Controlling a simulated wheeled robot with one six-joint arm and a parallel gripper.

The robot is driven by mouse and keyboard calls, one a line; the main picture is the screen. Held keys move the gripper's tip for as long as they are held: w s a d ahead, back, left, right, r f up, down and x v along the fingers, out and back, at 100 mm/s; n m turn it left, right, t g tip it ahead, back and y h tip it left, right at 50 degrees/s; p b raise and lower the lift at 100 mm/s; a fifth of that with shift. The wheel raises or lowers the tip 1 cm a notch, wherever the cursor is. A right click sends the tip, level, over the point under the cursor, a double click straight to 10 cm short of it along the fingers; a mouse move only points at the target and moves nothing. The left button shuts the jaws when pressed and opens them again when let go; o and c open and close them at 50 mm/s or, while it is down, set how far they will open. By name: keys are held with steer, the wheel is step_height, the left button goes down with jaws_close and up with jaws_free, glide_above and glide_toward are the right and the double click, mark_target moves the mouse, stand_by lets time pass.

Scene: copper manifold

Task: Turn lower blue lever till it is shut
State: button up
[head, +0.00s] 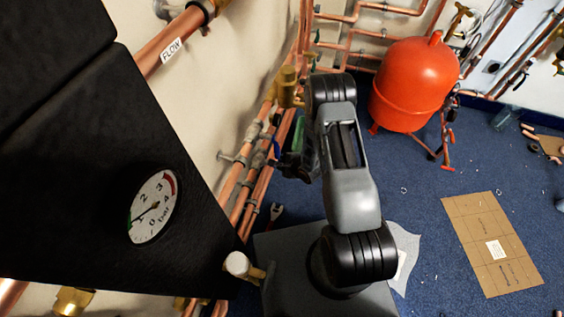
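A small blue lever (276,148) shows on the copper pipes along the left wall, just left of my arm. It is small, and its exact angle is hard to make out. I cannot tell whether another blue lever is hidden behind my arm. My gripper (284,167) is dark and points left toward the pipes, close to the blue lever. I cannot tell whether it touches the lever. Its fingers are too dark and small to show whether they are open or shut.
A green part (298,134) and a brass valve (287,88) are close to my arm. A black box with a pressure gauge (153,207) fills the left. A red tank (413,85) stands behind right. Cardboard (485,235) lies on the blue floor, which has free room.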

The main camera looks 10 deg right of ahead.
steer(key=shift+o, duration=0.7)
steer(key=shift+a, duration=0.2)
steer(key=shift+r, duration=0.1)
steer(key=shift+s+d+r, duration=0.1)
steer(key=shift+s+r, duration=0.05)
steer(key=p+v, duration=0.4)
steer(key=v, duration=0.9)
steer(key=shift+s, duration=0.15)
